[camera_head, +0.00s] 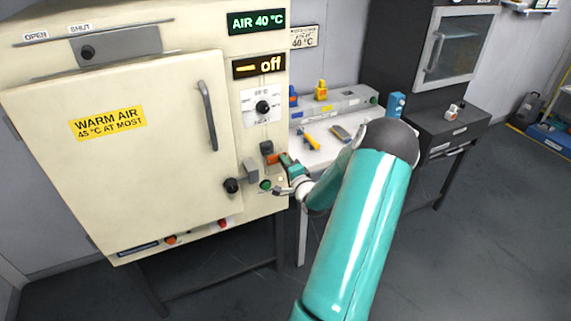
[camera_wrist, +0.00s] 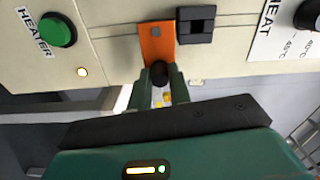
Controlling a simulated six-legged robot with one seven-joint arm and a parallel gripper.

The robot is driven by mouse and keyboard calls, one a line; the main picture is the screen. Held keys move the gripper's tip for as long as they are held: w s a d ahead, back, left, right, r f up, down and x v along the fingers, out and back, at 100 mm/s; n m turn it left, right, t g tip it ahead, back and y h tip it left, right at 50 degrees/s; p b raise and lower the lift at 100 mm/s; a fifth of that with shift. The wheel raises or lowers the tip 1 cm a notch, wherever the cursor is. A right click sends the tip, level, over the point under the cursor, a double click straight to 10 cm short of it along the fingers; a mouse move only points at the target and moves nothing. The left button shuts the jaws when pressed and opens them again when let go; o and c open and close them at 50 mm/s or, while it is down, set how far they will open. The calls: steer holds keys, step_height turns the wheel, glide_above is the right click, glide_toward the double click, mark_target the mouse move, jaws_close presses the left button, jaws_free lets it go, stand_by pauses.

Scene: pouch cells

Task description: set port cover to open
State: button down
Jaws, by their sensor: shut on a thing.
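The port cover is an orange plate (camera_wrist: 156,42) with a black knob (camera_wrist: 160,72) on the cream cabinet front. In the head view the orange cover (camera_head: 271,158) is small and partly hidden by my gripper (camera_head: 281,160). In the wrist view the green fingers of my gripper (camera_wrist: 159,82) stand on either side of the black knob and are shut on it. A black square fitting (camera_wrist: 195,24) sits right beside the plate in the wrist view. It appears just above the plate in the head view (camera_head: 266,147). I cannot tell whether it is the port's opening.
A green heater button (camera_wrist: 57,30) and a lit lamp (camera_wrist: 82,72) are near the gripper. A white bench (camera_head: 325,150) stands to the right.

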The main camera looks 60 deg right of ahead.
steer(key=shift+s+f, duration=0.1)
steer(key=c, duration=1.3)
jaws_free()
steer(key=v, duration=1.3)
steer(key=shift+s+a, duration=0.2)
steer(key=shift+s, duration=0.1)
